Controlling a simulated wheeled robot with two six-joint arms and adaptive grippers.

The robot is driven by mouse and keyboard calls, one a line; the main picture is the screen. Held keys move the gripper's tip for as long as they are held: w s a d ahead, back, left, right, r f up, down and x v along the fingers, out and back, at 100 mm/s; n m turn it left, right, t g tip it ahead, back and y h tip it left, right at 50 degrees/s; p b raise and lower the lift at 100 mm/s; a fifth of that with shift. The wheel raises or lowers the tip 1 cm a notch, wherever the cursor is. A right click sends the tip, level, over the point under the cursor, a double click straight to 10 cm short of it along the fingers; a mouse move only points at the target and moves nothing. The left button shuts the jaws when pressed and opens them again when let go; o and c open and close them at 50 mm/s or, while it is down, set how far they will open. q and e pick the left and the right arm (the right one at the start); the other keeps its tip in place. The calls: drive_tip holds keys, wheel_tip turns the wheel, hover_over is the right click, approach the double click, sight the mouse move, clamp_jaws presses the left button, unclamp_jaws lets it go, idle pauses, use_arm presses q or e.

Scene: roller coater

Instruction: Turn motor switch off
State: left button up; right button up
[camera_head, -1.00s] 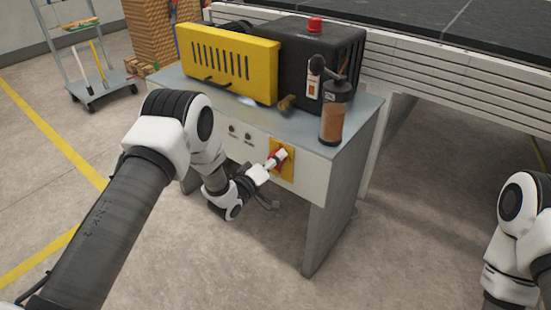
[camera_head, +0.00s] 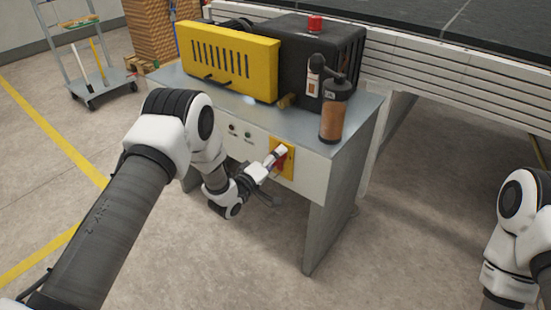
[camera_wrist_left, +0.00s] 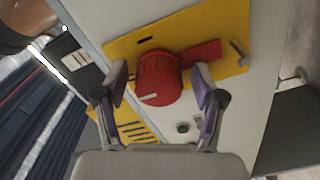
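The motor switch is a round red knob (camera_wrist_left: 158,78) with a pale line on its face, on a yellow plate (camera_wrist_left: 125,46). A red bar sticks out to its right in the left wrist view. In the head view the yellow plate (camera_head: 290,163) is on the front of the grey bench, with red partly hidden behind my gripper. My left gripper (camera_head: 280,152) is at the switch. In the left wrist view its two fingers (camera_wrist_left: 160,85) stand on either side of the knob, apart, with small gaps visible. My right gripper is out of the head view.
Two small indicators (camera_head: 241,131) sit left of the switch on the panel. A yellow-fronted machine (camera_head: 228,62) and a brown cylinder (camera_head: 334,115) stand on the bench (camera_head: 300,132). A conveyor (camera_head: 455,85) runs behind. Floor in front is clear.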

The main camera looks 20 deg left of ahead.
use_arm(q)
drive_tip(key=shift+s, duration=0.1)
drive_tip(key=v, duration=1.1)
drive_tip(key=shift+s+a, duration=0.15)
drive_tip(key=shift+s, duration=0.25)
